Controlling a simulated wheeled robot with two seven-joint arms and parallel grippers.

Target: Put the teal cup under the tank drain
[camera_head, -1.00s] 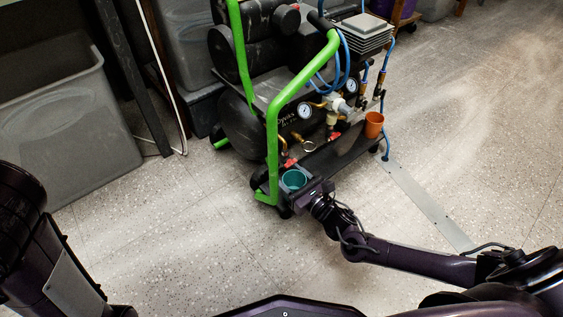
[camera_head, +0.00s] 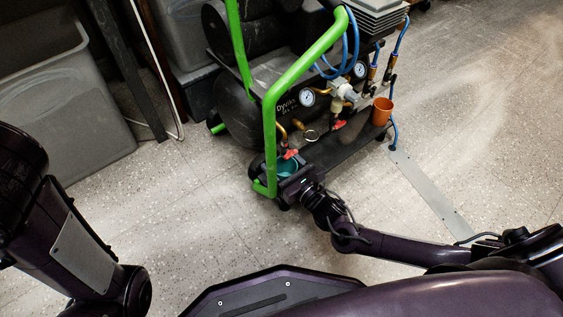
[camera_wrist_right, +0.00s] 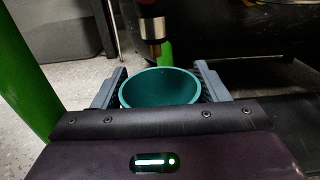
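The teal cup (camera_head: 288,168) is at the left end of the compressor's low black shelf, partly hidden by my right gripper (camera_head: 293,178). In the right wrist view the cup (camera_wrist_right: 160,88) is upright with its open mouth up, between the two fingers of my right gripper (camera_wrist_right: 160,92), which is closed on its sides. The tank drain, a red-handled valve (camera_head: 290,154), is just above the cup. In the wrist view its metal nozzle (camera_wrist_right: 152,28) hangs over the cup's far rim. Whether the cup's base touches the shelf is hidden. My left gripper is out of view.
The green tube frame (camera_head: 269,140) stands close left of the cup and my gripper. An orange cup (camera_head: 382,111) stands at the shelf's right end. Another red-handled valve (camera_head: 339,125) is farther right. A grey bin (camera_head: 50,100) stands at the left. The floor in front is clear.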

